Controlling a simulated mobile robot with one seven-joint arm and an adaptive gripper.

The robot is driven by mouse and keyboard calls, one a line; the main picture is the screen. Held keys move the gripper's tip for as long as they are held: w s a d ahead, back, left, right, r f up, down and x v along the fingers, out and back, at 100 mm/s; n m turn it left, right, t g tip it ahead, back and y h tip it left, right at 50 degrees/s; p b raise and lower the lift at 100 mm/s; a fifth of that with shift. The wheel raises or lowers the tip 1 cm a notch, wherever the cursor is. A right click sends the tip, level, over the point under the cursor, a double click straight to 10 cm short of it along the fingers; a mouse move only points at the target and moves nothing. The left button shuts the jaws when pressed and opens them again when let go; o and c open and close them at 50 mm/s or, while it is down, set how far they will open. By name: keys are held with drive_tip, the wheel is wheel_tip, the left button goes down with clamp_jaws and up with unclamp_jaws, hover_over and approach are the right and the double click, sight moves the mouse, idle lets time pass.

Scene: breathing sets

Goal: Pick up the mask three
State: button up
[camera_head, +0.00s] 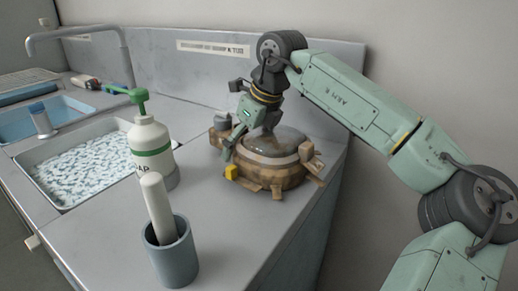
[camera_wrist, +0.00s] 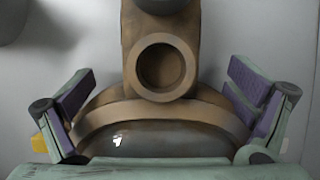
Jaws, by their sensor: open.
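A brown mask (camera_head: 290,178) with a dark glossy visor lies on the grey counter near its right end. Straps or tabs stick out around its rim. I see no number on it, so I cannot tell if it is mask three. My gripper (camera_head: 248,136) is over its left back part, pointing down. In the wrist view, the mask (camera_wrist: 118,112) shows a round tan port and a curved rim above the visor. My open gripper (camera_wrist: 162,78) has a purple-padded finger on each side of it. Contact cannot be made out. My gripper hides part of the mask.
A white pump bottle (camera_head: 150,150) with a green top stands left of the mask. A grey cup (camera_head: 170,258) holding a white rod is nearer the front. A sink basin (camera_head: 50,200) is at left. The back wall panel (camera_head: 330,85) is close behind the mask.

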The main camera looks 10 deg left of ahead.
sight(245, 135)
drive_tip(key=c, duration=2.1)
drive_tip(key=shift+r, duration=0.1)
wheel_tip(245, 135, up, 10)
drive_tip(key=shift+f, duration=0.1)
